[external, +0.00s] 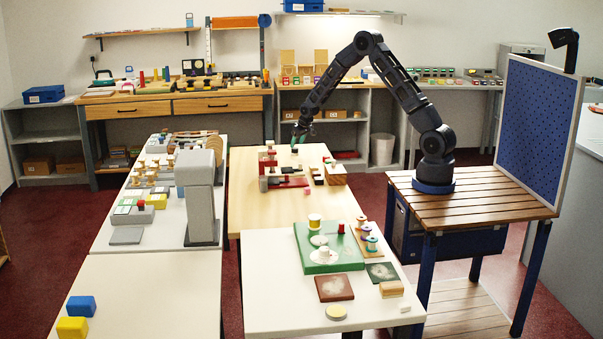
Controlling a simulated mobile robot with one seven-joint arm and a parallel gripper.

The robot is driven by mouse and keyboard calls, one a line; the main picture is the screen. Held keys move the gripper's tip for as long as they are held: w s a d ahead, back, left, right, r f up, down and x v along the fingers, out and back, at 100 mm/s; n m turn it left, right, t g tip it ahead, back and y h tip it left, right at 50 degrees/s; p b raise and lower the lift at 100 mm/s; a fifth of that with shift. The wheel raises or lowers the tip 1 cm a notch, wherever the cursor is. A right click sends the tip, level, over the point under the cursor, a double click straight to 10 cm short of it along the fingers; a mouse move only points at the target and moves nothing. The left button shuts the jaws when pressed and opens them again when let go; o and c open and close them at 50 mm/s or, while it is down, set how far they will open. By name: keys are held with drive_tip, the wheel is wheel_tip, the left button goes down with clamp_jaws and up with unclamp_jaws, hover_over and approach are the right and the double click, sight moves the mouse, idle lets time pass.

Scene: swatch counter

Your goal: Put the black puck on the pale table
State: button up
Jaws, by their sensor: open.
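My gripper (298,138) is open, above the far part of the light wood table (293,208), pointing down. Nothing shows between its fingers at this size. A small dark piece (317,174) lies on that table among red and wooden blocks, to the right of and nearer than my gripper. It is too small to tell whether it is the black puck. White-topped pale tables stand at the front middle (262,300) and front left (150,290). Which one the task calls the pale table I cannot tell.
Red blocks (285,181) and a wooden block (335,176) stand close below my gripper. The front middle table holds a green board (345,262) with spools and several swatches. A grey post (201,200) rises at left. The wood table's near part is clear.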

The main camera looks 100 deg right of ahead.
drive_tip(key=v, duration=0.7)
drive_tip(key=s+a+r+n+y, duration=0.1)
drive_tip(key=a+r, duration=0.7)
drive_tip(key=a, duration=0.3)
drive_tip(key=s+a+r+n+t, duration=0.1)
drive_tip(key=a+r+n, duration=0.1)
drive_tip(key=a+r, duration=0.7)
drive_tip(key=s+a+r+n+y, duration=0.1)
drive_tip(key=a+r, duration=0.5)
drive_tip(key=a, duration=0.7)
drive_tip(key=s+a+r+n, duration=0.3)
drive_tip(key=s+a+r, duration=0.2)
drive_tip(key=s+a, duration=0.75)
drive_tip(key=s+a+n+y, duration=0.1)
drive_tip(key=s+a+n, duration=0.1)
drive_tip(key=s+a, duration=0.8)
drive_tip(key=s, duration=0.3)
drive_tip(key=shift+f, duration=0.15)
